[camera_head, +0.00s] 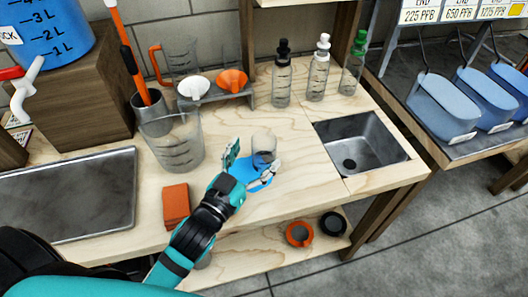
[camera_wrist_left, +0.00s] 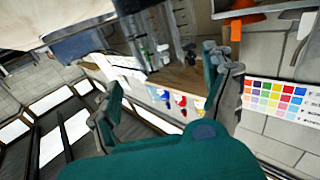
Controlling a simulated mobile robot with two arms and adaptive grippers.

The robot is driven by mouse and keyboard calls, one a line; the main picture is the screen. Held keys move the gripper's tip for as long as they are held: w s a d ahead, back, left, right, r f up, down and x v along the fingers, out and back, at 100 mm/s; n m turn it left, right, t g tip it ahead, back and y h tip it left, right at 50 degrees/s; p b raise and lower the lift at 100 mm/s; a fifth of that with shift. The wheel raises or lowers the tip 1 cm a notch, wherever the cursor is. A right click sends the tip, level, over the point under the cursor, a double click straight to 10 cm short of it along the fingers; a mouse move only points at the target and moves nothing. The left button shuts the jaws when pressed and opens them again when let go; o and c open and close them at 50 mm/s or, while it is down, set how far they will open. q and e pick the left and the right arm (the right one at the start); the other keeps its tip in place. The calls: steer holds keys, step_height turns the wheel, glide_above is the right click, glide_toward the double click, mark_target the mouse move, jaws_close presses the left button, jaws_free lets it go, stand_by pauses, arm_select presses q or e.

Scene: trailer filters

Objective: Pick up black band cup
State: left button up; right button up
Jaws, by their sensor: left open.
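A small clear cup (camera_head: 264,143) stands on the worktop by a flat blue patch (camera_head: 246,168). A dark area shows low on it; I cannot tell if this is a black band. My left gripper (camera_head: 255,156) is open, with one finger to the left of the cup and the other at its lower right. I cannot tell whether either finger touches the cup. In the left wrist view, the open fingers (camera_wrist_left: 165,90) frame a clear vessel with dark marks (camera_wrist_left: 155,38), partly cut off at the top. My right gripper is not in view.
A large clear beaker (camera_head: 174,145) stands left of the cup. An orange block (camera_head: 176,205) lies near the front edge. A metal sink (camera_head: 370,142) is to the right, and several bottles (camera_head: 317,75) stand behind. The worktop right of the gripper is clear.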

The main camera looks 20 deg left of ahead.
arm_select(q)
steer(key=w, duration=0.3)
steer(key=w+d+p, duration=0.1)
steer(key=w, duration=0.1)
steer(key=shift+w+r, duration=0.15)
steer(key=shift+r, duration=0.1)
steer(key=c, duration=1.1)
steer(key=shift+c, duration=0.3)
